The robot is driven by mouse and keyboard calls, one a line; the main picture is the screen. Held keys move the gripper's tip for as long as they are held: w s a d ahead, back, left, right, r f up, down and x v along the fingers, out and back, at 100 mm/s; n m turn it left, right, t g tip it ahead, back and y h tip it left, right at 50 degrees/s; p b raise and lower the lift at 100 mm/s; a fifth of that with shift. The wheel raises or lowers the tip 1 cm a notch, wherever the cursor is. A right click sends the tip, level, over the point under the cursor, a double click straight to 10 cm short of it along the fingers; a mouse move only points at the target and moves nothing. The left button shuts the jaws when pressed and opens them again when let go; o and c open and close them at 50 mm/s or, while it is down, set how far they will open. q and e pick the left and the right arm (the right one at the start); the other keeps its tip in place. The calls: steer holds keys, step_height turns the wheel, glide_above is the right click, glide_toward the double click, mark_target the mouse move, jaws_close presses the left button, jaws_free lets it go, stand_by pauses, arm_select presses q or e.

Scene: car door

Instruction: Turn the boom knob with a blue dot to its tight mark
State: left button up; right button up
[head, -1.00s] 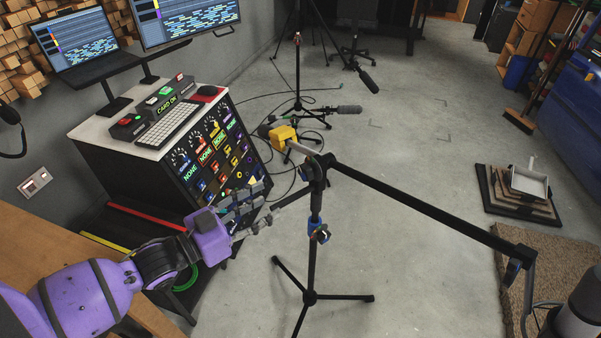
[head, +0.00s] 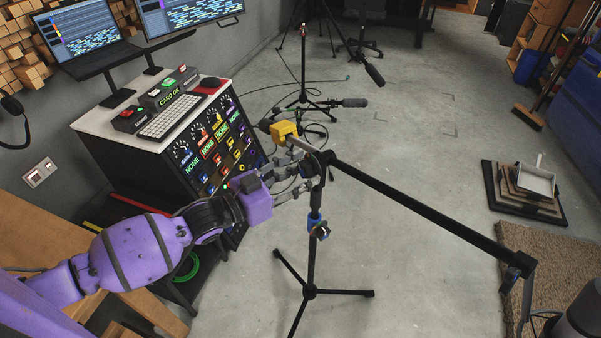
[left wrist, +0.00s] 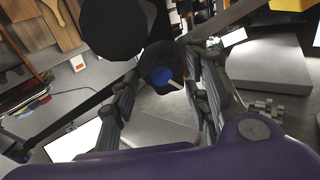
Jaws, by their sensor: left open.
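The boom knob with a blue dot (left wrist: 161,77) shows in the left wrist view as a dark round knob with a blue face. A pale pointer line runs from the blue toward the lower right. My left gripper (head: 301,178) is open, its fingers on either side of the knob in the left wrist view; I cannot tell if they touch it. In the head view the gripper is at the left of the stand's boom joint (head: 319,161), and its fingers hide the knob. The boom (head: 420,205) slopes down to the right. My right gripper is not in view.
The stand's pole has a blue collar (head: 315,222) lower down, and its tripod legs (head: 310,292) spread on the floor. A yellow block (head: 284,132) sits on the boom's upper end. A control cabinet (head: 150,150) stands at the left.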

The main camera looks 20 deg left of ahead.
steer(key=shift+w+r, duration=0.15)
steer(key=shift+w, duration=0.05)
arm_select(q)
steer(key=c, duration=1)
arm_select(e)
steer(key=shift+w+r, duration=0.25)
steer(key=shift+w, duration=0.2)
